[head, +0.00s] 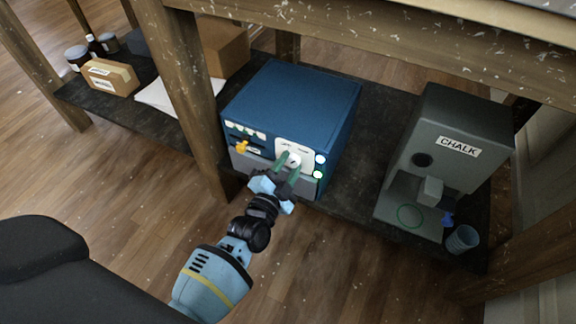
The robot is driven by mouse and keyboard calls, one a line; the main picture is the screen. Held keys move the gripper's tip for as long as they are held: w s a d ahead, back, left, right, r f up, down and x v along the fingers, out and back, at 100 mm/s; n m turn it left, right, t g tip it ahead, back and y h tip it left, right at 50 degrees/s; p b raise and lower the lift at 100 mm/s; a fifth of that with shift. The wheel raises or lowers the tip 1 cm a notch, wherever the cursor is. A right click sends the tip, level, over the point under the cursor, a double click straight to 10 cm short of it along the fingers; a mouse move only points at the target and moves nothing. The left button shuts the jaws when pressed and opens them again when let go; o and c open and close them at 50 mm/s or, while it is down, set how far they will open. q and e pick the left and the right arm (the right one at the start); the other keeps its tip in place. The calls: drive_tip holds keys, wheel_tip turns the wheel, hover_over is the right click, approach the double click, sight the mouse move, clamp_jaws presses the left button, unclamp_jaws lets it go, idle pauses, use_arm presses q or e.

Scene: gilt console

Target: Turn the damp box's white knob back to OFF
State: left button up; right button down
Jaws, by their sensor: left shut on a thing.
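The damp box (300,100) is a blue box with a grey lower front, standing on the dark lower shelf. Its white knob (293,158) sits on a white plate (308,147) on the right part of the front. My left gripper (288,163) reaches up from below, its green-tipped fingers shut on the knob. The fingers hide part of the knob, and its pointing direction and the plate's markings are too small to read. My right gripper is not in view.
An orange knob (241,147) and small round lights are on the box's front left. A wooden post (185,90) rises close left of the box.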

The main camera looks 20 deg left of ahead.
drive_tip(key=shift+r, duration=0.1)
use_arm(q)
drive_tip(key=n+p, duration=0.1)
drive_tip(key=n, duration=0.2)
drive_tip(key=shift+n, duration=0.4)
drive_tip(key=shift+n+p, duration=0.3)
drive_tip(key=shift+n, duration=0.6)
drive_tip(key=n, duration=0.3)
drive_tip(key=shift+d+n, duration=0.1)
drive_tip(key=shift+n, duration=0.2)
drive_tip(key=n, duration=0.3)
drive_tip(key=shift+p, duration=0.35)
drive_tip(key=shift+n, duration=0.7)
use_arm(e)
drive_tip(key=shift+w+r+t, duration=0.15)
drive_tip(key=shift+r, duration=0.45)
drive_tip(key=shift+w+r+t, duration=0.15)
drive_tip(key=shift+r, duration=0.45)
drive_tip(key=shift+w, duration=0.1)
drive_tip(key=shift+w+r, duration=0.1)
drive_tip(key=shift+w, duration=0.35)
